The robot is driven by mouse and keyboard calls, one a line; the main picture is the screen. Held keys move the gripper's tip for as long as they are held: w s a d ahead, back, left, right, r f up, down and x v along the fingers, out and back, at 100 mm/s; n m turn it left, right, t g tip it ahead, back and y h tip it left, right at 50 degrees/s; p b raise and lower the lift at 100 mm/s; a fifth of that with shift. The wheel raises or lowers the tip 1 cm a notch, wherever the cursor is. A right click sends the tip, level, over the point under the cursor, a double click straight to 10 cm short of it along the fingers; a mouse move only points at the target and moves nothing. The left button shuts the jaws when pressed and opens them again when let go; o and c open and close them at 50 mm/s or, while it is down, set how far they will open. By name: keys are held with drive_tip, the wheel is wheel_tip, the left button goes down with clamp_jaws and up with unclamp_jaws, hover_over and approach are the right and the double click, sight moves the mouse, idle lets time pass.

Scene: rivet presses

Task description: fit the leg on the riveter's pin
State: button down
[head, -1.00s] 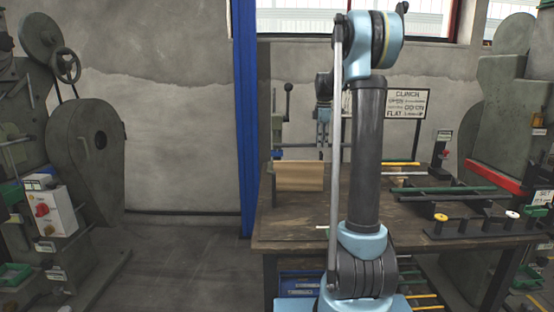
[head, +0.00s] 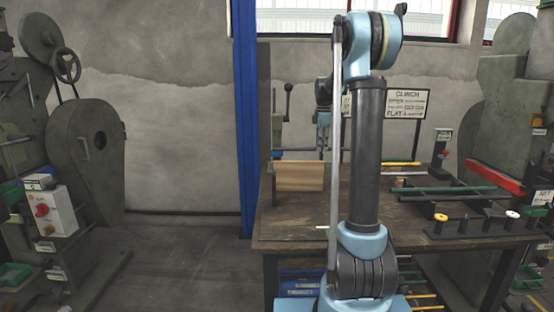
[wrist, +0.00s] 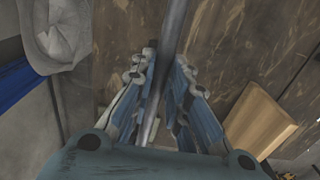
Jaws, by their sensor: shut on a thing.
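In the wrist view, my gripper (wrist: 160,68) is shut on a long grey rod, the leg (wrist: 174,28). The leg runs between the fingers and out past the top of the picture. In the head view, my gripper (head: 322,132) is small and partly hidden behind my arm, above the bench's left part. A thin grey bar (head: 295,149), perhaps the leg, lies level beside it there. A grey upright with a black-knobbed lever (head: 286,102), perhaps the riveter, stands at the bench's back left. I cannot make out its pin or whether the leg touches it.
A wooden block (head: 299,177) is at the wooden bench's (head: 290,226) left end; it also shows in the wrist view (wrist: 258,122). A rounded grey part (wrist: 60,30) is close by on the left there. Green bars (head: 456,190) and black stands (head: 485,226) occupy the right.

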drive_tip(key=shift+f, duration=0.35)
drive_tip(key=shift+r, duration=0.2)
drive_tip(key=shift+r, duration=1)
drive_tip(key=c, duration=1.5)
unclamp_jaws()
drive_tip(key=shift+o, duration=0.2)
wheel_tip(320, 180, up, 12)
